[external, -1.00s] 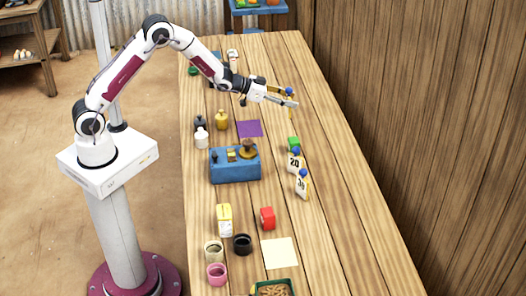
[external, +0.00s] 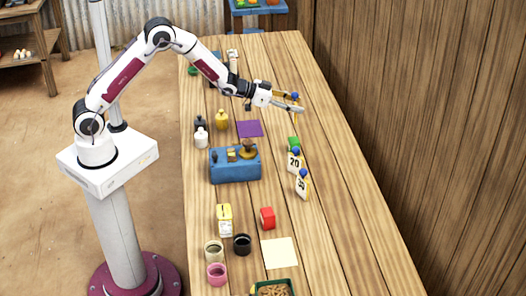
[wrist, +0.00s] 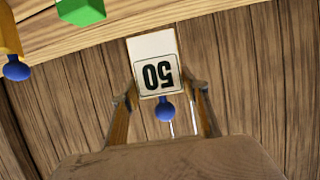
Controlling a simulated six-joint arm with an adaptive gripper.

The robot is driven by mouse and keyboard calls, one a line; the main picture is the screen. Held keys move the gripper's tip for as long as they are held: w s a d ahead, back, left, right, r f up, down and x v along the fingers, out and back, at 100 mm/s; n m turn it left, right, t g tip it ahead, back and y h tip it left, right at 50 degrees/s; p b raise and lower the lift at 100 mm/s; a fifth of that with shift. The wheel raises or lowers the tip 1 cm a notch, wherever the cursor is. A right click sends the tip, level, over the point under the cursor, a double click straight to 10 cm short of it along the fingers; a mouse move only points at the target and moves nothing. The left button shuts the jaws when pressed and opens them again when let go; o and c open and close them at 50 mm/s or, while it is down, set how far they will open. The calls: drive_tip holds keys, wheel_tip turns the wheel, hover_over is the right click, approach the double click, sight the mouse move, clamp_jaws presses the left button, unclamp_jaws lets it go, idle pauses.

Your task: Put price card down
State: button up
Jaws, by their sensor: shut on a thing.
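A white price card marked 50 with a blue knob (wrist: 157,70) shows upside down in the wrist view, between the two fingers. My gripper (wrist: 163,100) is shut on it. In the external view my gripper (external: 288,103) is over the far right part of the long table, and the card's blue knob (external: 295,97) shows beside the fingers. Two other cards with blue knobs, a card marked 20 (external: 294,163) and a card marked 30 (external: 303,185), stand on the table nearer the camera. The gap between the held card and the table cannot be judged.
A purple mat (external: 249,129), a blue balance box (external: 235,168) and several bottles are to the left. A wooden wall (external: 420,130) is to the right. The table's right strip is mostly clear.

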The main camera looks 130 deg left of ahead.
drive_tip(key=w+d+m+t+h, duration=0.1)
drive_tip(key=w+d+m, duration=0.1)
drive_tip(key=w+d, duration=1.45)
drive_tip(key=w+d+h, duration=0.1)
drive_tip(key=w+d, duration=0.5)
drive_tip(key=d, duration=0.3)
drive_tip(key=w+d+m+t+h, duration=0.1)
drive_tip(key=w+d, duration=0.6)
drive_tip(key=d, duration=0.2)
drive_tip(key=shift+w+d+m+h, duration=0.2)
drive_tip(key=shift+w+m+h, duration=0.1)
drive_tip(key=shift+f, duration=0.1)
drive_tip(key=shift+f, duration=3)
drive_tip(key=shift+f, duration=0.1)
drive_tip(key=shift+f, duration=1.8)
drive_tip(key=shift+f, duration=0.15)
